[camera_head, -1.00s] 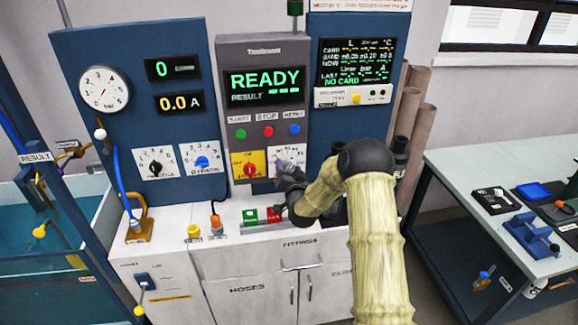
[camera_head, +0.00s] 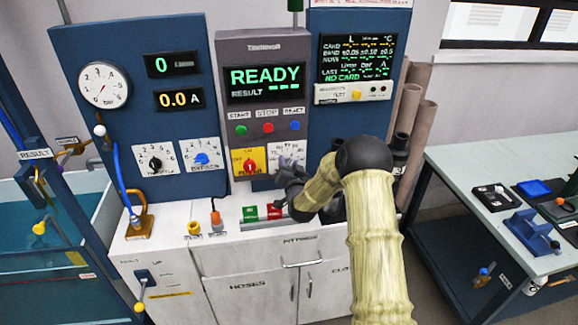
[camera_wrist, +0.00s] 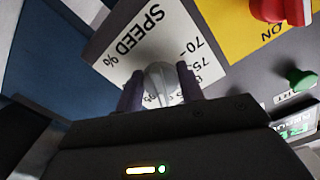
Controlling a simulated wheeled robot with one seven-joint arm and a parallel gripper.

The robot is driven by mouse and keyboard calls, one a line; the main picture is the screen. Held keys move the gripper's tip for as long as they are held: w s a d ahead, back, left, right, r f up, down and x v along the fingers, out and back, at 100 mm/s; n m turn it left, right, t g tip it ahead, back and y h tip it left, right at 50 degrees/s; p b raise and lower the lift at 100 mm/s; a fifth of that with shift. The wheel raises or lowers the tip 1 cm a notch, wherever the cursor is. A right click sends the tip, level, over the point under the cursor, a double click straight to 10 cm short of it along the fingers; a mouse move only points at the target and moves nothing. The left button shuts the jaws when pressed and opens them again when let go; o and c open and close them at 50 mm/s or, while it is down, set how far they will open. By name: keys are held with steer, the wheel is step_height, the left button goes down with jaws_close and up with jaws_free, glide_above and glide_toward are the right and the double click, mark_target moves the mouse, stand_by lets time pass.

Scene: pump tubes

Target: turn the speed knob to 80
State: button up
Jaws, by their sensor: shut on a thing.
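The speed dial plate (camera_wrist: 140,40) is white and marked "SPEED %", with numbers including 70 and 75 showing in the wrist view. The speed knob (camera_wrist: 158,77) is a pale grey knob at the middle of this plate. My gripper (camera_wrist: 160,88) is shut on the knob, with one dark finger on each side. In the head view my gripper (camera_head: 285,170) covers much of the dial plate (camera_head: 291,152), so the knob is largely hidden there. The knob's pointer and exact setting cannot be read.
Left of the dial is a yellow plate with a red switch (camera_head: 249,166). Green, red and blue buttons (camera_head: 268,127) sit above, under the READY screen (camera_head: 264,84). Two more dials (camera_head: 202,158) are further left. Red and green pieces (camera_head: 250,214) lie on the counter below.

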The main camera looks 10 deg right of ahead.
steer(key=shift+f, duration=0.15)
steer(key=n+b, duration=0.2)
steer(key=b, duration=0.1)
steer(key=shift+f, duration=0.1)
steer(key=n+b, duration=0.3)
steer(key=b, duration=0.1)
steer(key=shift+n, duration=0.3)
steer(key=n+b, duration=0.3)
steer(key=b, duration=0.1)
steer(key=shift+n+b, duration=1)
steer(key=shift+n, duration=0.4)
steer(key=shift+r, duration=0.25)
steer(key=o, duration=1)
steer(key=shift+d, duration=0.1)
